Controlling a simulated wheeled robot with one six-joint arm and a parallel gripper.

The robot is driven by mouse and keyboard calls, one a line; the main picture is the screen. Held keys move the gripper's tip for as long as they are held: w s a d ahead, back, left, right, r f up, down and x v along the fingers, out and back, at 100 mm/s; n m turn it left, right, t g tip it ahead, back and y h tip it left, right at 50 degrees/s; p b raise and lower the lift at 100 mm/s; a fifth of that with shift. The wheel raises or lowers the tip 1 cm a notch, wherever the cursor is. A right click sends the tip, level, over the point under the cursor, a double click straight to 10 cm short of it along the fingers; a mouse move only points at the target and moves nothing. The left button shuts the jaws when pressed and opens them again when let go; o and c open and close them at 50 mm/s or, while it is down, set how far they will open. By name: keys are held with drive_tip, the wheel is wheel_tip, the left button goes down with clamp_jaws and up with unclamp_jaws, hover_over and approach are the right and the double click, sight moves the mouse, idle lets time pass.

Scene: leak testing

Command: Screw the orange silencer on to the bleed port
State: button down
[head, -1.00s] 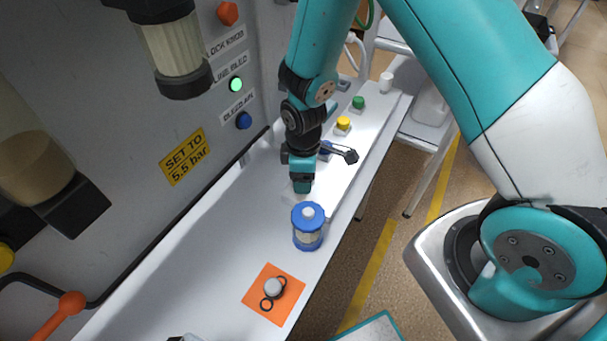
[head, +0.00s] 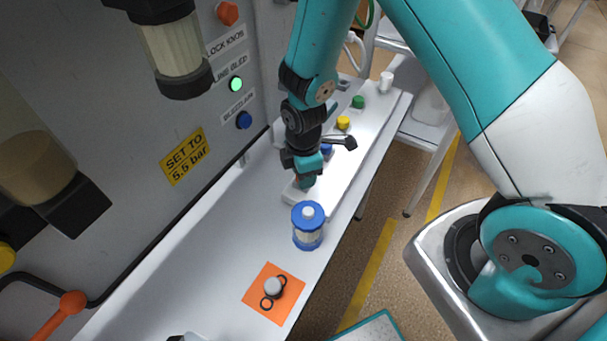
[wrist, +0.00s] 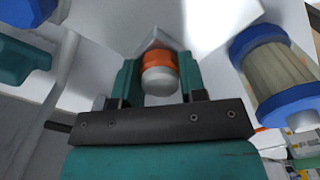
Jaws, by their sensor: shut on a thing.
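My gripper (wrist: 158,76) is shut on the orange silencer (wrist: 158,58), an orange piece with a pale rounded end, held between teal fingers in the wrist view. In the head view my gripper (head: 306,182) is over the near end of a white strip (head: 293,196) on the shelf, behind the blue-capped filter bowl (head: 308,226). The silencer cannot be made out clearly there. I cannot tell whether it touches the strip. I cannot pick out the bleed port for certain in either view.
Blue (head: 326,149), yellow (head: 343,122) and green (head: 358,101) pieces stand along the strip. The grey panel (head: 130,125) with hanging bowls borders the shelf on the left. The shelf between mat and panel is clear.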

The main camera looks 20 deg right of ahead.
drive_tip(key=m, duration=0.3)
drive_tip(key=c, duration=1.1)
unclamp_jaws()
drive_tip(key=shift+m, duration=0.9)
drive_tip(key=o, duration=0.5)
wheel_tip(320, 180, up, 18)
drive_tip(key=b, duration=0.1)
drive_tip(key=shift+f+b, duration=0.25)
drive_tip(key=shift+b, duration=0.15)
drive_tip(key=s+a+r+m+y, duration=0.2)
drive_tip(key=s+r, duration=0.3)
drive_tip(key=s, duration=0.4)
drive_tip(key=s+a+r+m+y, duration=0.2)
drive_tip(key=s+r, duration=0.3)
drive_tip(key=s, duration=0.4)
drive_tip(key=shift+s+a+r+m, duration=0.15)
drive_tip(key=shift+s+a+m, duration=0.15)
drive_tip(key=shift+m, duration=0.3)
